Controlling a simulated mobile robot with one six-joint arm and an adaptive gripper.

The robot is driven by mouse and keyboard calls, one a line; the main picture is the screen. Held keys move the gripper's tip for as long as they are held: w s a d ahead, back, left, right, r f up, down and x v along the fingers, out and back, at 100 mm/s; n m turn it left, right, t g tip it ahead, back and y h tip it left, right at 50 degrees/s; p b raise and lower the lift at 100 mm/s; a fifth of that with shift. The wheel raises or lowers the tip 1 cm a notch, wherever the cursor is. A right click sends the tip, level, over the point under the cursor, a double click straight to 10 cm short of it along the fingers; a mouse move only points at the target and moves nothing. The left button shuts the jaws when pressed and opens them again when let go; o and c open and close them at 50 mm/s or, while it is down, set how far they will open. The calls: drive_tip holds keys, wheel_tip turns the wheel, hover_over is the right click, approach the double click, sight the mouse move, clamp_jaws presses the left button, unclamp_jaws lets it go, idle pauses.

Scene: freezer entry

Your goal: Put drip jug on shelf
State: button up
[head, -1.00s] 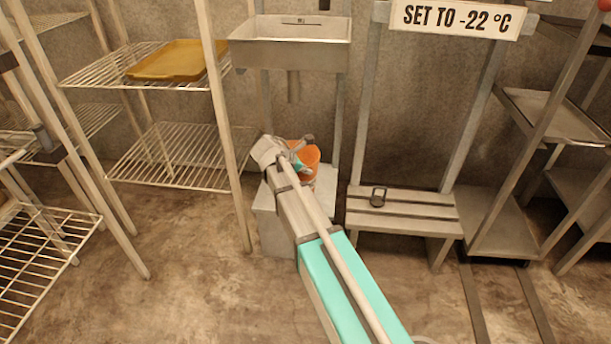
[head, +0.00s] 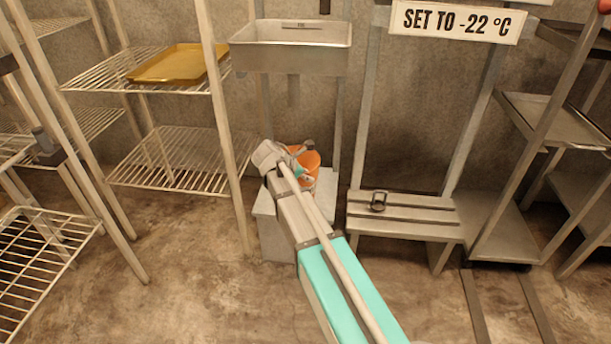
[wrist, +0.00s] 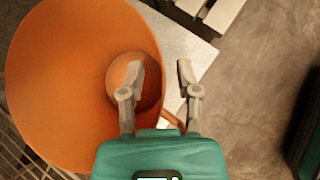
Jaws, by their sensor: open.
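The orange drip jug (head: 311,160) stands on a grey block (head: 264,207) under a metal basin, partly hidden by my arm in the head view. In the wrist view the jug (wrist: 60,85) shows from above as a wide, empty-looking orange cup. My gripper (wrist: 160,72) is open at its right side. The left finger overlaps the jug's inside and the right finger is outside, with the rim between them. A thin orange-brown piece, perhaps the handle, shows between the finger bases. Whether the fingers touch the jug is unclear. A wire shelf rack (head: 172,158) stands at left.
A yellow tray (head: 180,64) lies on the rack's upper shelf; the lower shelf is bare. The basin (head: 290,58) hangs above the jug. A low slatted bench (head: 400,222) with a small dark object stands right, beside a metal rack (head: 555,120). Front floor is clear.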

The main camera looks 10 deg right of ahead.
drive_tip(key=shift+r, duration=0.2)
drive_tip(key=shift+s+a+r+p, duration=0.15)
drive_tip(key=shift+a+r+p, duration=0.25)
drive_tip(key=shift+p, duration=0.25)
drive_tip(key=p+v, duration=0.6)
drive_tip(key=v, duration=0.2)
drive_tip(key=shift+s+a+r, duration=0.1)
drive_tip(key=shift+r, duration=0.15)
drive_tip(key=shift+p+v, duration=0.7)
drive_tip(key=shift+v, duration=0.35)
drive_tip(key=shift+a+f, duration=0.1)
drive_tip(key=shift+a, duration=0.05)
drive_tip(key=shift+s, duration=0.1)
drive_tip(key=s+d+f+m+g+y, duration=0.1)
drive_tip(key=s+d+m+y, duration=0.3)
drive_tip(key=s+m, duration=0.6)
drive_tip(key=s+d+f+m+g+y, duration=0.2)
drive_tip(key=s+d+f+m+y, duration=0.2)
drive_tip(key=s+m, duration=0.5)
drive_tip(key=shift+s+d+f+m+g, duration=0.25)
drive_tip(key=shift+s+d+m+g, duration=0.1)
drive_tip(key=shift+d+m, duration=0.7)
